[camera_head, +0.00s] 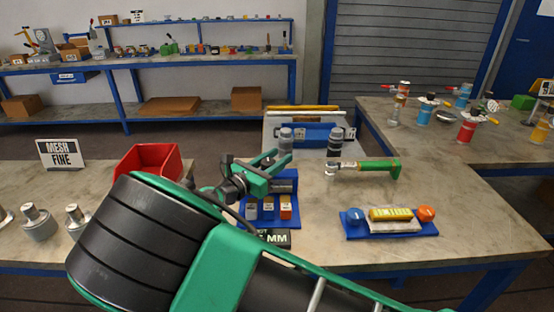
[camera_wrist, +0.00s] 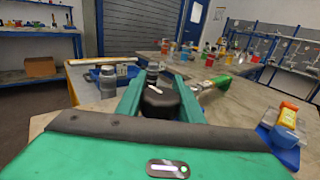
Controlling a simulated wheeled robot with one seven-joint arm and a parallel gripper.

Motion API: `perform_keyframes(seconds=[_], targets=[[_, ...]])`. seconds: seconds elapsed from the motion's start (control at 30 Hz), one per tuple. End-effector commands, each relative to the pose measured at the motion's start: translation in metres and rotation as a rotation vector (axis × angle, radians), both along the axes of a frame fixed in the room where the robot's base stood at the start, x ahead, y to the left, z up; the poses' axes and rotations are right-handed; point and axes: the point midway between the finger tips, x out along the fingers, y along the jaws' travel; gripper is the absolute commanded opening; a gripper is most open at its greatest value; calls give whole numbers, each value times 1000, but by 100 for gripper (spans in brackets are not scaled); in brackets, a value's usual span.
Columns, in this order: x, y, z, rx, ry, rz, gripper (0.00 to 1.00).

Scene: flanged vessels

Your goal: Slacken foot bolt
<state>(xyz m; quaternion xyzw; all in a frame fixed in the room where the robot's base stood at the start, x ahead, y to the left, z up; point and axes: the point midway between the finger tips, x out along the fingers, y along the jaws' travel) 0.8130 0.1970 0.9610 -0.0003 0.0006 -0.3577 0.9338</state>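My gripper (camera_head: 270,168) is over the front bench, at the blue holder. In the wrist view its two green fingers (camera_wrist: 160,82) stand apart, with a dark round piece (camera_wrist: 160,102) between them. I cannot tell whether they press on it. No foot bolt can be clearly made out. A grey cylindrical vessel (camera_head: 286,136) and a darker one (camera_head: 335,139) stand behind the gripper. A green-handled tool with a silver head (camera_head: 372,166) is right of the gripper, and its handle shows in the wrist view (camera_wrist: 221,83).
The blue holder (camera_head: 289,186) carries several small labelled blocks. A red bin (camera_head: 160,160), a MESH FINE sign (camera_head: 60,153) and grey metal pieces are at left. Bare bench lies around the green-handled tool.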

Motion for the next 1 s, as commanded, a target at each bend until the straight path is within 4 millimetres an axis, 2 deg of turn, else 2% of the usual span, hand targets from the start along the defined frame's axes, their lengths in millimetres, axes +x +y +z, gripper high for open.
perform_keyframes(seconds=[0.07,0.47,0.67,1.0], targets=[[0,1,0,1,-1,2,11],[2,2,1,-2,-1,61,12],[5,5,1,-2,-1,186,12],[11,14,1,1,-1,495,12]])
